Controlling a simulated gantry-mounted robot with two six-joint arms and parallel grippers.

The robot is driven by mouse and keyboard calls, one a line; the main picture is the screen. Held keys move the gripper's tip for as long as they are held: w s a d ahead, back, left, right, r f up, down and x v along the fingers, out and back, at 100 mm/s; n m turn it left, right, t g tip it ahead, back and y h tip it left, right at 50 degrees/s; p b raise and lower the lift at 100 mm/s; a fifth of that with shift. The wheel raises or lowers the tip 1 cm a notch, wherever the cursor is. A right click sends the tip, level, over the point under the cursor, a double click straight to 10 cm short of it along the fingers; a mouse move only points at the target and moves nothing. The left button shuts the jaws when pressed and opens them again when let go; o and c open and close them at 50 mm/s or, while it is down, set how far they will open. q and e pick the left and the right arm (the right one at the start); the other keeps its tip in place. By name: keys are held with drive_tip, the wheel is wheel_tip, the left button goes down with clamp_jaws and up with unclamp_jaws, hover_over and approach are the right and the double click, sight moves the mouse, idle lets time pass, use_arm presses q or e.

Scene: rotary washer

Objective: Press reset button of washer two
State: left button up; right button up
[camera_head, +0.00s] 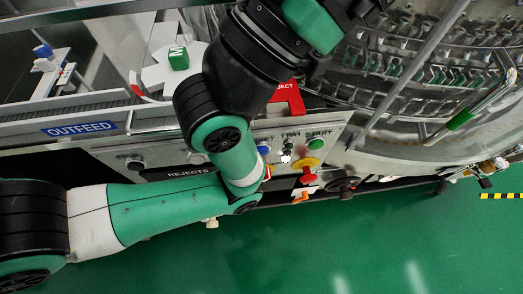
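A control panel (335,128) sits on the front of the washer. It carries a blue button (264,150), a white lit button (286,158), a green button (317,144) and a red emergency stop on a yellow base (308,172). I cannot read which one is the reset, or the washer's number. My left arm crosses in front of the panel, close to the blue button in the picture, and hides part of the panel. Its wrist runs up to the top edge, where I see no fingertips. My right gripper is not in view.
A blue OUTFEED sign (79,128) and a REJECTS label (191,172) are on the left. A red reject bin (288,99) is behind my arm. The round washer carousel (430,60) fills the upper right. The green floor (370,240) in front is clear.

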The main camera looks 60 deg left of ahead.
use_arm(q)
clamp_jaws()
idle(0.3)
idle(1.3)
